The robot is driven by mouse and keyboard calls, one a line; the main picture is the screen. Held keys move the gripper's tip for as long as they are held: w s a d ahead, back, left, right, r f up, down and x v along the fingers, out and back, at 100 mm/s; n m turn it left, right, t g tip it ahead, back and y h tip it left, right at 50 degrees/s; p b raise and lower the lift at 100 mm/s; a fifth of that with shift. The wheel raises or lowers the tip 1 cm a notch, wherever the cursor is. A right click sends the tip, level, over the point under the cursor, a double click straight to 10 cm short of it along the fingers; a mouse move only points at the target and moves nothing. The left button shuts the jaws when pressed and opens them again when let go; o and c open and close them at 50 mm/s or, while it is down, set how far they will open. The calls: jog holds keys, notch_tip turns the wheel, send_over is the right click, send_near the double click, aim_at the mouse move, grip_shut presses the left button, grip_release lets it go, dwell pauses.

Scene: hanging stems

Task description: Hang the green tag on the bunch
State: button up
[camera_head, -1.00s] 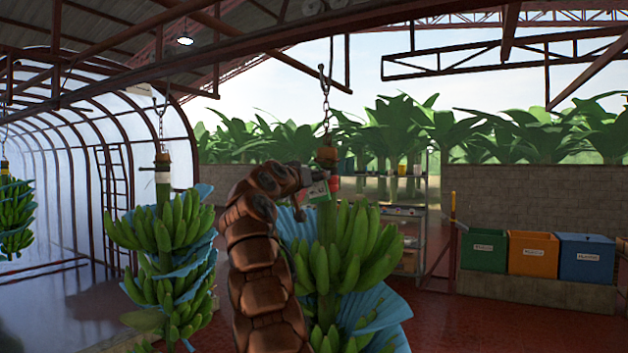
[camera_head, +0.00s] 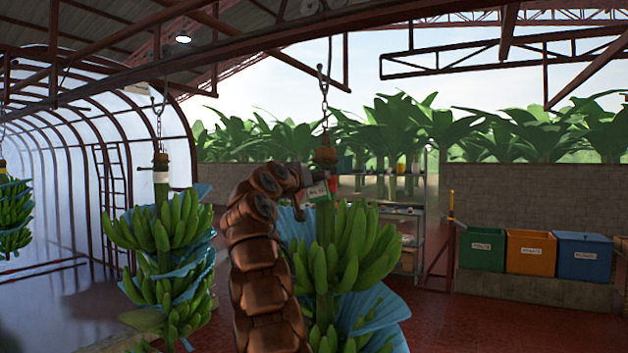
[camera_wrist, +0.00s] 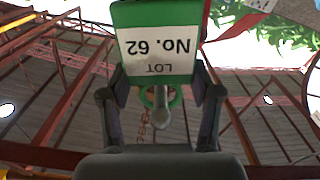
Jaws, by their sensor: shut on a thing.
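The green tag (camera_head: 316,191) has a white label and is at the upper stem of the middle bunch (camera_head: 345,250). In the wrist view the tag (camera_wrist: 154,12) reads "LOT No. 62" upside down, with a green ring at its edge. My gripper (camera_head: 306,183) is beside the stem, left of it in the head view. In the wrist view its two fingers (camera_wrist: 159,78) are shut on the tag from both sides. The bunch hangs upright from a chain, with blue sheeting between its hands. I cannot tell whether the tag's ring is around anything on the stem.
Another bunch (camera_head: 165,240) hangs to the left, and a further one (camera_head: 14,215) at the far left. A shelf rack (camera_head: 408,215) stands behind. Green (camera_head: 483,249), orange (camera_head: 531,252) and blue (camera_head: 583,257) bins line the right wall. The red floor at right is clear.

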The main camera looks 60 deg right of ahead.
jog(key=shift+s+d+f+b, duration=0.15)
jog(key=shift+s+f+b, duration=0.1)
jog(key=shift+f+b, duration=0.15)
dwell(0.6)
jog(key=o, duration=0.9)
jog(key=shift+o, duration=0.2)
jog(key=shift+r, duration=0.1)
jog(key=a, duration=1.2)
jog(key=shift+s, duration=0.25)
